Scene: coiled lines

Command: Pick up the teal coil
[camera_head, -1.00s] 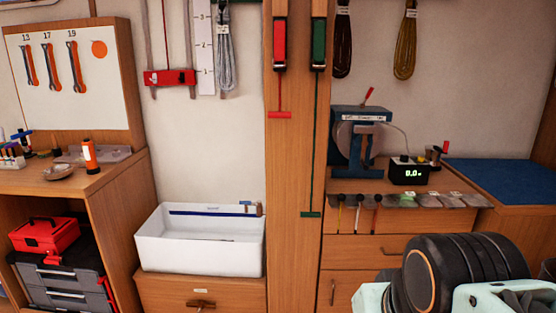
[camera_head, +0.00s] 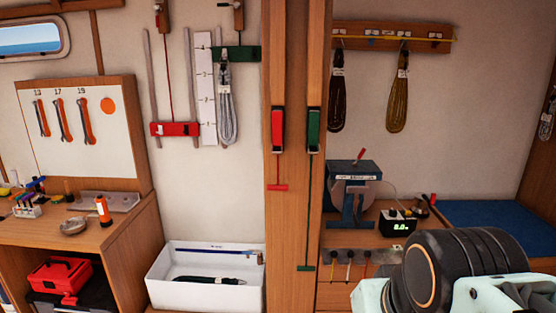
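I cannot make out a teal coil in this view. A grey coil (camera_head: 227,117) hangs under a green bracket left of the wooden post. A dark brown coil (camera_head: 338,103) and an olive-gold coil (camera_head: 398,100) hang with tags from a wooden rail (camera_head: 375,38) on the back wall. Another pale coil (camera_head: 546,124) hangs at the far right edge, partly cut off. Part of my arm shows at the lower right; my gripper's fingers are not in view.
A wooden post (camera_head: 293,230) with red and green pulls stands mid-view. A white basin (camera_head: 205,293) holds a dark object. A blue grinder-like machine (camera_head: 352,190) and a digital display box (camera_head: 397,223) stand on the right bench. A blue mat (camera_head: 490,214) looks bare.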

